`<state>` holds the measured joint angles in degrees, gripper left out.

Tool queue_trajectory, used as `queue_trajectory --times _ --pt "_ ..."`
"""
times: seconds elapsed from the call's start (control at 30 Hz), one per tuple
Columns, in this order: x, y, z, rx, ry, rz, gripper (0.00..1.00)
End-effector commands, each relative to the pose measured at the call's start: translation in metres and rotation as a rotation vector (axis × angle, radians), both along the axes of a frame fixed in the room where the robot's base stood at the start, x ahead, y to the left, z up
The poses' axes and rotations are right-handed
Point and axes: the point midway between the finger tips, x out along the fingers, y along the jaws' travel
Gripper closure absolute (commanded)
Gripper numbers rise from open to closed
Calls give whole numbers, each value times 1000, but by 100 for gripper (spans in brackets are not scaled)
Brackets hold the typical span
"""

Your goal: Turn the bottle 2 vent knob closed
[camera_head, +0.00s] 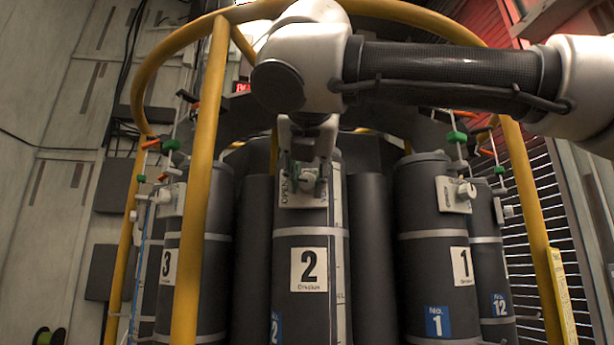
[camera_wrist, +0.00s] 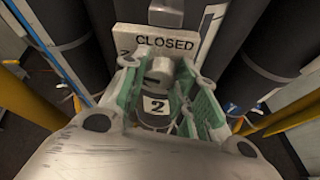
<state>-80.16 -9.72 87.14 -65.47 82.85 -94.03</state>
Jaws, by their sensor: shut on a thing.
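Bottle 2 (camera_head: 311,245) is a dark upright cylinder in the middle of the head view, with a white label (camera_head: 309,269) reading 2. A pale plate (camera_head: 290,200) near its top has OPEN written sideways on its left. In the wrist view the plate (camera_wrist: 135,43) shows CLOSED along its upper edge. The grey vent knob (camera_wrist: 160,68) sits between the green-padded fingers of my gripper (camera_wrist: 158,84), which is shut on it. In the head view my gripper (camera_head: 307,180) covers most of the knob. I cannot tell exactly where the knob points.
Bottle 3 (camera_head: 205,270) stands left and bottle 1 (camera_head: 425,265) right, each with its own plate and knob. A yellow rail frame (camera_head: 203,180) rings the bottles, with one post in front of bottle 3. Bottle 12 (camera_head: 488,250) is at the far right. Dark cylinders flank bottle 2 closely.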

Motion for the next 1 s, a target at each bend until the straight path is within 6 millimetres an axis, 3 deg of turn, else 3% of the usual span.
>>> queue_trajectory --times 1.0 --pt "0 -6 -5 951 -26 -1 94"
